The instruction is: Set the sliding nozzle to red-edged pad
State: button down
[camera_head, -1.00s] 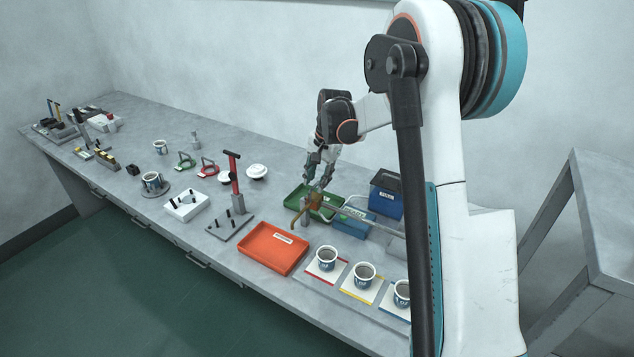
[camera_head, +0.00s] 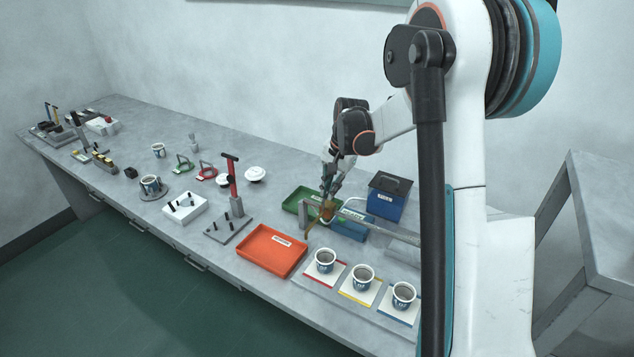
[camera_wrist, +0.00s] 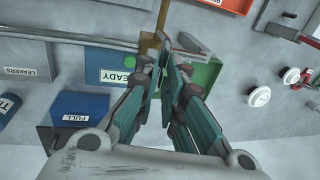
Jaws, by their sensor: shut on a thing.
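The brass-coloured sliding nozzle (camera_head: 327,210) sits near the left end of a grey rail (camera_head: 385,227), behind the orange tray. My gripper (camera_head: 326,190) comes down from above and is shut on it. In the wrist view the fingertips (camera_wrist: 169,62) meet at the brass piece (camera_wrist: 152,42); the exact contact is partly hidden by the fingers. The red-edged pad (camera_head: 313,276) lies at the front, leftmost of three pads, with a cup (camera_head: 325,261) on it. The nozzle is behind and left of the rail's middle, not over a cup.
A yellow-edged pad (camera_head: 352,294) and a blue-edged pad (camera_head: 393,312) each hold a cup. The orange tray (camera_head: 268,252) lies left of them. A green tray (camera_head: 297,200), a blue tray (camera_head: 349,231) and a dark-lidded blue box (camera_head: 387,198) stand close around the gripper.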

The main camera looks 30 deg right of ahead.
jog(key=s+d, duration=0.2)
jog(key=s, duration=0.1)
jog(key=s+d, duration=0.1)
jog(key=s, duration=0.1)
jog(key=shift+s+d, duration=0.15)
jog(key=shift+d, duration=0.15)
jog(key=c, duration=1.7)
grip_release()
jog(key=r, duration=0.4)
jog(key=s+r, duration=0.1)
jog(key=r, duration=0.3)
jog(key=s+d+r, duration=0.1)
jog(key=r, duration=0.2)
jog(key=shift+d+r, duration=0.1)
jog(key=shift+r, duration=0.3)
